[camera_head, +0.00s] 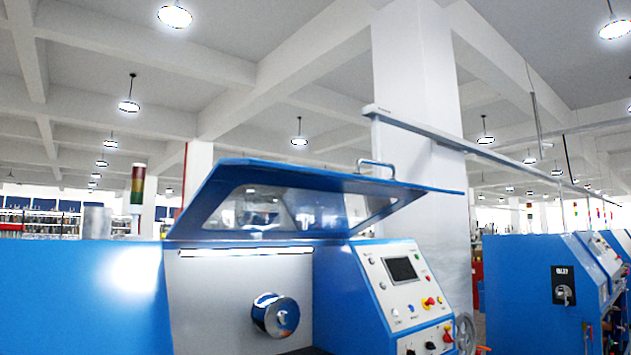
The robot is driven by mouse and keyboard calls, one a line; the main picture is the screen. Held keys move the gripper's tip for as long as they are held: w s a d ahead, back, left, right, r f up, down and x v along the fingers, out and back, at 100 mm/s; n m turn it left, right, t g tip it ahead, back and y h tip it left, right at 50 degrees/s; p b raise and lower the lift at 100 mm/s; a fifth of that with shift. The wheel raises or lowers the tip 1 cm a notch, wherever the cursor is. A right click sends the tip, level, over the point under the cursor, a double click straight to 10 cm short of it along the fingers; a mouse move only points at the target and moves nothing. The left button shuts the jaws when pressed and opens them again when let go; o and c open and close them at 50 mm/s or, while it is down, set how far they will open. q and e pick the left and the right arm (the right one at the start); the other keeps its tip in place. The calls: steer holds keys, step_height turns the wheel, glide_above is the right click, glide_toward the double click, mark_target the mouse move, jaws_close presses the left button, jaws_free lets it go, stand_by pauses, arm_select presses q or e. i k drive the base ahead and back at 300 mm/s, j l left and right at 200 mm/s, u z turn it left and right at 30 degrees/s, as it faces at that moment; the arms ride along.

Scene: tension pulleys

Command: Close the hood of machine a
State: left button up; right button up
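The blue hood (330,178) of the machine is raised and tilted up, with a clear window (290,208) in it. A metal handle (377,165) sits on its upper edge at the right. Below the hood, the machine's open bay shows a grey back wall (215,285) and a shiny round metal spindle (276,315). The machine's blue body (90,295) fills the lower left. I see no label telling which machine this is. Neither of my grippers is in view.
A slanted control panel (405,285) with a screen and several buttons stands right of the bay. More blue machines (530,290) stand at the right. A white pillar (418,130) rises behind the hood. A signal light (138,185) stands at the left.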

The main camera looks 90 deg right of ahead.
mark_target(252, 211)
steer(key=i+z, duration=0.15)
steer(key=z, duration=2.9)
